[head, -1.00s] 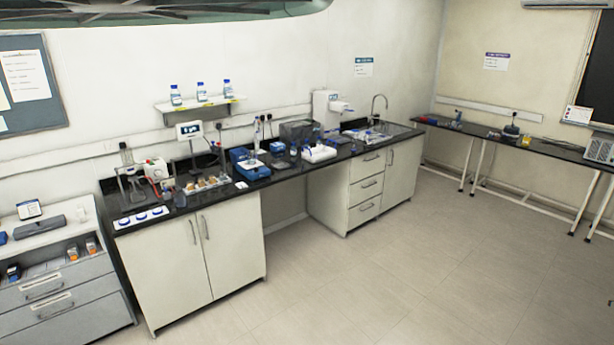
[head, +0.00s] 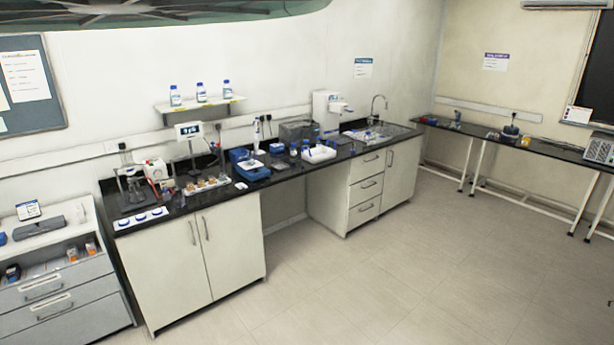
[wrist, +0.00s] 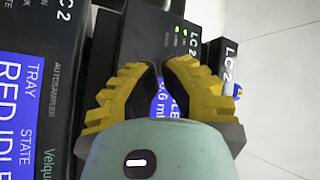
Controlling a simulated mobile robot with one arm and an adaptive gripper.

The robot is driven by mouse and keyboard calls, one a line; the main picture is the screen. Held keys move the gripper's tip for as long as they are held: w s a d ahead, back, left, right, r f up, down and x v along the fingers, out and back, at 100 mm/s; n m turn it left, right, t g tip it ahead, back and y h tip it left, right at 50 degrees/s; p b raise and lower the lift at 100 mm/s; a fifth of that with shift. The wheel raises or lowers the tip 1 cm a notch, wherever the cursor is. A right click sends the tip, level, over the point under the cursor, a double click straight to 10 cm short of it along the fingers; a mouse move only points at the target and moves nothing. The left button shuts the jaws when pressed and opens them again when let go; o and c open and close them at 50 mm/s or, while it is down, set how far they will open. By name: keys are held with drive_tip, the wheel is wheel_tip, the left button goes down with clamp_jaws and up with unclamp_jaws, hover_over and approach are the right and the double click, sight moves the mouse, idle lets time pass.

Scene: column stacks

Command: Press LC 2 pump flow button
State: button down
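In the wrist view, a black LC 2 module (wrist: 132,45) with a printed "LC 2" label and small green lights stands in front of my gripper. Part of its blue screen, with digits and "ml", shows between the fingers. My gripper (wrist: 161,65) has yellow ribbed fingers with dark pads. Its tips lie close together over the module's front, with nothing seen between them. I cannot tell whether they touch the panel. The pump flow button is not identifiable; the fingers hide part of the panel. Neither my gripper nor the LC 2 modules can be made out in the head view.
In the wrist view, an autosampler panel (wrist: 30,95) reading "RED IDLE" is at left, and another LC 2 labelled unit (wrist: 228,62) is at right. The head view shows a crowded lab bench (head: 290,170), a side bench (head: 540,148) and clear floor.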

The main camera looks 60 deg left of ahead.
drive_tip(key=shift+d, duration=0.15)
drive_tip(key=shift+d+b, duration=0.3)
drive_tip(key=shift+b, duration=0.15)
drive_tip(key=shift+w+d+b, duration=0.1)
drive_tip(key=shift+d+b, duration=0.25)
drive_tip(key=shift+d, duration=0.05)
idle(0.7)
drive_tip(key=shift+a, duration=0.1)
drive_tip(key=shift+a+p, duration=0.4)
drive_tip(key=shift+a, duration=0.4)
drive_tip(key=a+p, duration=0.2)
drive_tip(key=a, duration=0.3)
drive_tip(key=shift+s, duration=0.2)
